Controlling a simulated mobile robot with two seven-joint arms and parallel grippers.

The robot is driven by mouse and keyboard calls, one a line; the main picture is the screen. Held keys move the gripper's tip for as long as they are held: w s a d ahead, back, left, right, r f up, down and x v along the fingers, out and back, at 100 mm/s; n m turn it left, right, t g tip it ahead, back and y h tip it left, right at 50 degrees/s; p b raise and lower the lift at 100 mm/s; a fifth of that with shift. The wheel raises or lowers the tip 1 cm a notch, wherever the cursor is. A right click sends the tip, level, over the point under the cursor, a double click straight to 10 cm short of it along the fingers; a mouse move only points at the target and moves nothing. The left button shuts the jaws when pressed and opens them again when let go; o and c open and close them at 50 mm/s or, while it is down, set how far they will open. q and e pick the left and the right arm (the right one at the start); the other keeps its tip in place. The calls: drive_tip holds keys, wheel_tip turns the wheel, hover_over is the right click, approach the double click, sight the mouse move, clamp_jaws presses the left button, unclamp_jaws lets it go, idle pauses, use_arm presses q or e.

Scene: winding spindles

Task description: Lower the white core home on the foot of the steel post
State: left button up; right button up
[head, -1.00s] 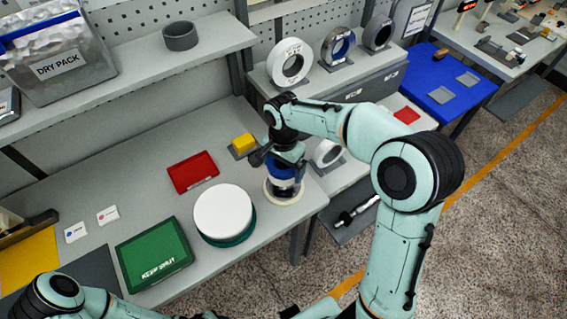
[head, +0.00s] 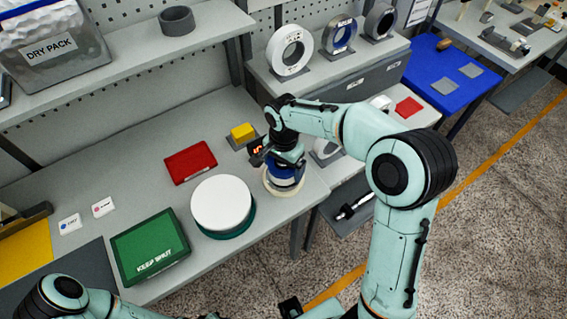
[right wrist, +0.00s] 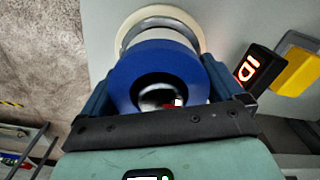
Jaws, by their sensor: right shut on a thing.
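My right gripper (head: 285,168) is shut on a blue ring (head: 284,176), with a finger on each side of it. In the right wrist view the blue ring (right wrist: 160,75) has a dark round hole with something shiny inside, perhaps the steel post (right wrist: 160,98). Below the ring lie a grey ring (right wrist: 158,30) and a wider cream-white ring (right wrist: 160,14). In the head view the cream-white ring (head: 283,193) lies flat at the table's right end. I cannot tell which part is the white core. Any gap under the blue ring is hidden.
A small display with lit red characters (right wrist: 246,70) and a yellow block (head: 242,132) are close by. A red tray (head: 190,162), white disc (head: 222,202) and green box (head: 150,246) lie left. Several rings stand on the shelf behind, including a white one (head: 290,50).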

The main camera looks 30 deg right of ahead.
use_arm(q)
drive_tip(key=shift+f, duration=0.1)
use_arm(e)
drive_tip(key=shift+f, duration=0.15)
drive_tip(key=o, duration=0.7)
drive_tip(key=shift+c, duration=0.2)
use_arm(q)
drive_tip(key=shift+w+r+p, duration=0.3)
drive_tip(key=shift+r+p, duration=0.1)
drive_tip(key=shift+r, duration=0.15)
drive_tip(key=shift+w+r+p, duration=0.3)
drive_tip(key=shift+r+p, duration=0.1)
drive_tip(key=shift+r, duration=0.1)
use_arm(e)
wheel_tip(320, 180, up, 14)
drive_tip(key=shift+f, duration=0.25)
